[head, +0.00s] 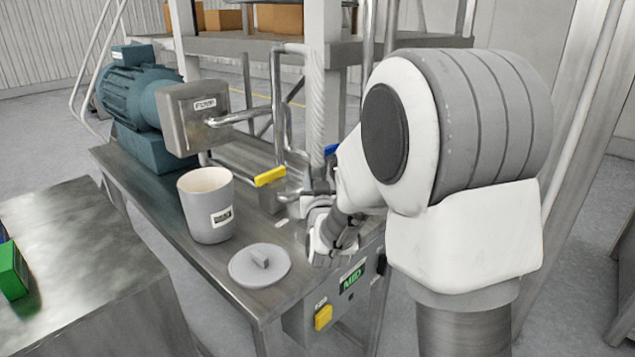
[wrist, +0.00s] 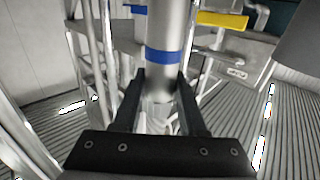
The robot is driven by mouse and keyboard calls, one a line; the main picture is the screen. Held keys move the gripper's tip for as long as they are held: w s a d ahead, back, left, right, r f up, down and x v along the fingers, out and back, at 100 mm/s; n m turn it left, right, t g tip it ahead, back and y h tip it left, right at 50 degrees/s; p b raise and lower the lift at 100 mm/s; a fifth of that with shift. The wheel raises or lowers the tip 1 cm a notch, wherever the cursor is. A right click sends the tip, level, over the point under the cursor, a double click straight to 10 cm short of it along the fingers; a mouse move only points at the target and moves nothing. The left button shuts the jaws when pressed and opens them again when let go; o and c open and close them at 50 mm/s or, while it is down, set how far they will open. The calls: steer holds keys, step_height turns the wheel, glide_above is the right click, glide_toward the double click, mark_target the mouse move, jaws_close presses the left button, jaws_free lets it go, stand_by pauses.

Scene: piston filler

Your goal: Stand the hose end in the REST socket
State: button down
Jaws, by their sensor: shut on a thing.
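My gripper (wrist: 160,82) is shut on a grey metal cylinder with a blue band, which appears to be the hose end (wrist: 164,30). In the wrist view the two black fingers lie on either side of it, just below the band. In the head view my gripper (head: 335,238) is low over the right end of the steel bench, and my arm hides much of that area. I cannot make out the hose end there. I cannot pick out the REST socket in either view.
A grey pot (head: 208,205) and a round lid (head: 260,265) stand on the steel bench (head: 150,215), left of my gripper. A yellow handle (head: 270,177) and metal pipes are close behind it. A green MID display (head: 351,280) is on the bench's front.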

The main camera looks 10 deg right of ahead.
stand_by(0.3)
steer(key=shift+f+b, duration=1.15)
steer(key=shift+b, duration=0.3)
steer(key=shift+f, duration=0.15)
steer(key=shift+f+b, duration=0.3)
steer(key=shift+b, duration=0.45)
steer(key=shift+f+b, duration=1)
steer(key=shift+b, duration=0.3)
steer(key=shift+c, duration=1.9)
jaws_free()
